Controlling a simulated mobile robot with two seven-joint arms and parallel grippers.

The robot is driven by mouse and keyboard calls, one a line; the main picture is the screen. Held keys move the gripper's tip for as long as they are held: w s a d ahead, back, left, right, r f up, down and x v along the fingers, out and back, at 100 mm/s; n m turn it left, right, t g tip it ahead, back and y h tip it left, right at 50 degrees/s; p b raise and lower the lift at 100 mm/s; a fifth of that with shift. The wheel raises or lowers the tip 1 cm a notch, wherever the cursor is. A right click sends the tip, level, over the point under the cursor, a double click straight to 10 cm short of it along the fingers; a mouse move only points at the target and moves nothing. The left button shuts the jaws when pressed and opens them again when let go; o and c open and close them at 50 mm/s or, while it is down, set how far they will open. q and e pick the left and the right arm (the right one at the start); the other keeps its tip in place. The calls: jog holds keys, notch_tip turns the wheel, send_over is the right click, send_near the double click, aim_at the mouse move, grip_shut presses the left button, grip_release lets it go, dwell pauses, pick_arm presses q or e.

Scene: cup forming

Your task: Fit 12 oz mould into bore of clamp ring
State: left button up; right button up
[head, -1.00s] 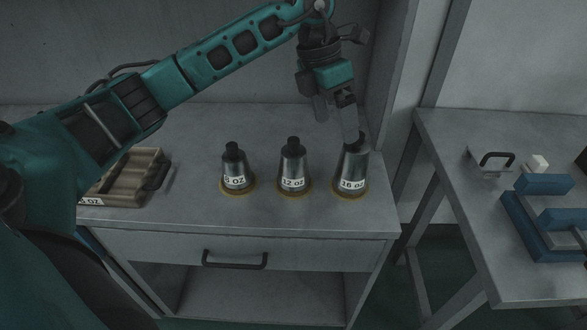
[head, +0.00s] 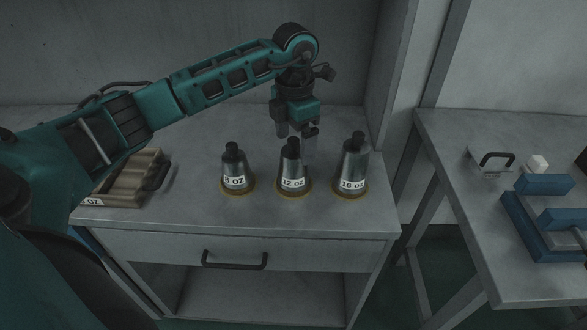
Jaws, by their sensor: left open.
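The 12 oz mould (head: 292,172), a dark metal cone with a black knob on top, stands upright on a yellowish ring on the cabinet top, between two similar moulds. My left gripper (head: 297,140) is open and empty, pointing down just behind and above the 12 oz mould's knob. Its fingers show close around or behind the knob; I cannot tell whether they touch it. I cannot make out the clamp ring for certain. My right gripper is not in view.
The 8 oz mould (head: 234,170) stands left and the 16 oz mould (head: 352,168) right on the cabinet top (head: 230,215). A brown tray (head: 128,185) lies at the left.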

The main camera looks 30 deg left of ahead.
aim_at(293, 180)
pick_arm(q)
jog(key=shift+f, duration=1.45)
jog(key=shift+c, duration=0.3)
grip_shut()
jog(key=shift+r, duration=0.1)
